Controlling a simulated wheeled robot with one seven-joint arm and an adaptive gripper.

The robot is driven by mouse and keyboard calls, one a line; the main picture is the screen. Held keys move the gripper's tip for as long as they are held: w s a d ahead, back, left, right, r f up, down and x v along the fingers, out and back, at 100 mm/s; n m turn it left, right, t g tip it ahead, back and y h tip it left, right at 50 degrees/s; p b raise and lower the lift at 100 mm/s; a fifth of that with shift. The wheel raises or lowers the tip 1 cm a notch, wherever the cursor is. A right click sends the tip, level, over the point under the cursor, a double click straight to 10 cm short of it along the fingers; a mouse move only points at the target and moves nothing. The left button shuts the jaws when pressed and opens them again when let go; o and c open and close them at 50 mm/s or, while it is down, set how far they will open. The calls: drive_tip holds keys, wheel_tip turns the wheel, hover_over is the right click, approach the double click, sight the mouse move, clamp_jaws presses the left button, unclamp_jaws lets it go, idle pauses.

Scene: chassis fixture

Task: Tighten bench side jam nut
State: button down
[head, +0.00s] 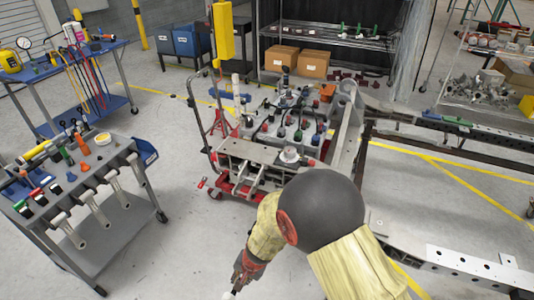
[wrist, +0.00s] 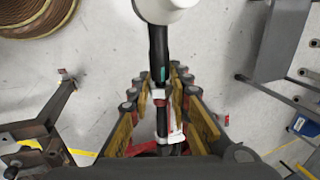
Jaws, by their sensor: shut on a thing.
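My gripper (head: 246,266) shows at the bottom of the head view, low over the floor and in front of the red wheeled fixture. In the wrist view my gripper (wrist: 160,88) is shut on a tool with a black handle (wrist: 157,48), a small teal mark and a large white rounded end (wrist: 168,8). A pale tip of the tool (head: 229,294) shows at the lower edge of the head view. The fixture (head: 240,152) carries metal plates, a round flanged part (head: 290,156) and several coloured knobs. I cannot make out the jam nut in either view.
A grey tool cart (head: 95,185) with hanging wrenches stands at the left, with a blue cart (head: 120,98) behind it. A long chassis rail (head: 450,262) runs along the right. Shelves with cardboard boxes (head: 282,60) stand at the back. Floor is clear between cart and fixture.

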drive_tip(key=shift+w+a+r+p, duration=0.15)
drive_tip(key=shift+w+r+p, duration=0.2)
drive_tip(key=shift+p, duration=1.5)
drive_tip(key=shift+f+h+p, duration=0.1)
drive_tip(key=shift+h+p, duration=0.4)
drive_tip(key=shift+p, duration=1.5)
drive_tip(key=c, duration=2)
unclamp_jaws()
drive_tip(key=shift+s, duration=0.1)
drive_tip(key=shift+o, duration=1.3)
drive_tip(key=shift+s+f, duration=0.1)
drive_tip(key=shift+f, duration=0.05)
drive_tip(key=shift+s, duration=0.1)
